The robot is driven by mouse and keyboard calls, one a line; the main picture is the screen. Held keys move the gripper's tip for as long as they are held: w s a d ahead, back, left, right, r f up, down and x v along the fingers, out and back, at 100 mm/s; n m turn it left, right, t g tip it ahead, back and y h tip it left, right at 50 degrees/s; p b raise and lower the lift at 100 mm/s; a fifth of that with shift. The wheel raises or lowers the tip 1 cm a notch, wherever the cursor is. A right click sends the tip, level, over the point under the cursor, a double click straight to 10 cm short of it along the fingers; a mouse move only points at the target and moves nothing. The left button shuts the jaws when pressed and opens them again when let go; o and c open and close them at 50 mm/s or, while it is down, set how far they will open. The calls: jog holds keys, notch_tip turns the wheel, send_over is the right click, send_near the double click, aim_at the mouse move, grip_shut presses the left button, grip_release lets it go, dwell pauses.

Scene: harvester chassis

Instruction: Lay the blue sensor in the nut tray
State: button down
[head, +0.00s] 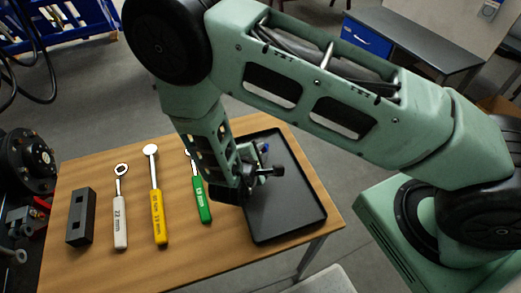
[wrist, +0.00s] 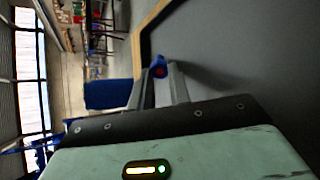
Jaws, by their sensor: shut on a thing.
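The blue sensor (wrist: 158,68), with a reddish end, sits between the two fingertips of my gripper (wrist: 157,80) in the wrist view. My gripper is shut on it. In the head view only a small blue bit of the sensor (head: 265,148) shows beside my gripper (head: 263,162). The nut tray (head: 298,192) is a black, shallow, rectangular tray on the right of the wooden table. My gripper is over its left part, and the tray's dark floor (wrist: 240,60) fills the right of the wrist view. The sensor's height above the tray is hard to tell.
On the wooden table (head: 120,262), left of the tray, lie a green-handled wrench (head: 201,200), a yellow-handled wrench (head: 158,215), a white-handled wrench (head: 120,220) and a dark block (head: 81,217). Black machinery (head: 25,165) stands at the far left. The tray's right part is bare.

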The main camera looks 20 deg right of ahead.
jog(key=shift+f, duration=0.2)
jog(key=c, duration=1.2)
grip_release()
jog(key=shift+c, duration=0.2)
jog(key=shift+s, duration=0.1)
jog(key=shift+f, duration=0.1)
jog(key=shift+s, duration=0.1)
jog(key=b+v, duration=0.1)
jog(key=v, duration=1.6)
jog(key=shift+r+b, duration=0.3)
jog(key=shift+r, duration=0.1)
